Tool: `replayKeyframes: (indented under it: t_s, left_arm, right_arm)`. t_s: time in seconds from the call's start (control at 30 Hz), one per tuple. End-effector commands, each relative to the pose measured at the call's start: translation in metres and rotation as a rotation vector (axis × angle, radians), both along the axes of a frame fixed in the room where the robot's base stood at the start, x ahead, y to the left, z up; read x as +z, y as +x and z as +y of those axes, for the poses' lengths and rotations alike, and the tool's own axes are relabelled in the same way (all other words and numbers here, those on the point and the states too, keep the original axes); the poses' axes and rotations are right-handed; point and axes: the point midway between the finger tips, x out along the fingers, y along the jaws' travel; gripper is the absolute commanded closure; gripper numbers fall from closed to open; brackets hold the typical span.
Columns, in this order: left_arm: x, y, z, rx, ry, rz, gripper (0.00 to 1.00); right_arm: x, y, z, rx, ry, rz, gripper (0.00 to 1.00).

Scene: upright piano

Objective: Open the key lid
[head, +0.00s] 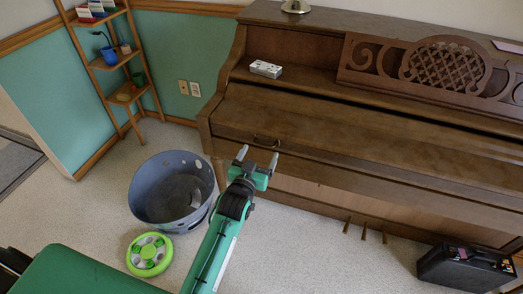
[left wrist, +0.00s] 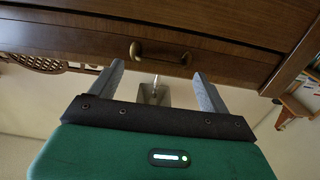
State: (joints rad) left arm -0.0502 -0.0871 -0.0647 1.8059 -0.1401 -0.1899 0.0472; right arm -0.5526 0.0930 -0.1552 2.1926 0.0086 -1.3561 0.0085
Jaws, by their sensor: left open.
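The brown upright piano (head: 370,195) has its key lid (head: 360,130) down, and no keys show. A small curved brass handle (head: 265,138) sits on the lid's front edge, near its left end. My left gripper (head: 258,157) is open and empty, just in front of and below the handle in the head view. In the left wrist view the handle (left wrist: 160,53) lies ahead of the gap between my left gripper's fingers (left wrist: 158,82), and they appear apart from it. My right gripper is in neither view.
A grey-blue bin (head: 170,190) and a green round object (head: 149,254) stand on the floor left of my arm. A small box (head: 265,69) lies on the piano behind the lid. A black case (head: 465,268) is at lower right. A corner shelf (head: 112,62) stands at left.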

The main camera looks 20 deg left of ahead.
Motion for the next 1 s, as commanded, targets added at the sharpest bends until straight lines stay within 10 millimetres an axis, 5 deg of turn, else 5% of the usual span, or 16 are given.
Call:
replayKeyframes:
  t_s: [0.2,0.57,0.87,1.0]
  left_arm:
    - [0.000,0.022,-0.001,0.000,0.000,-0.001,0.20]
    - [0.000,0.027,-0.001,0.000,0.000,0.001,0.20]
    - [0.000,0.027,-0.002,-0.001,-0.001,0.000,0.73]
    - [0.000,0.027,-0.002,-0.002,-0.001,0.002,0.73]
  right_arm:
    - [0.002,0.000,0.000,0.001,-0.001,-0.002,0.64]
    - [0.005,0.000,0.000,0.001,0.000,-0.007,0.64]
    - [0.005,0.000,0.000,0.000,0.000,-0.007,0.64]
    - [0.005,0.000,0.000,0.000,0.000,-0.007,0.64]
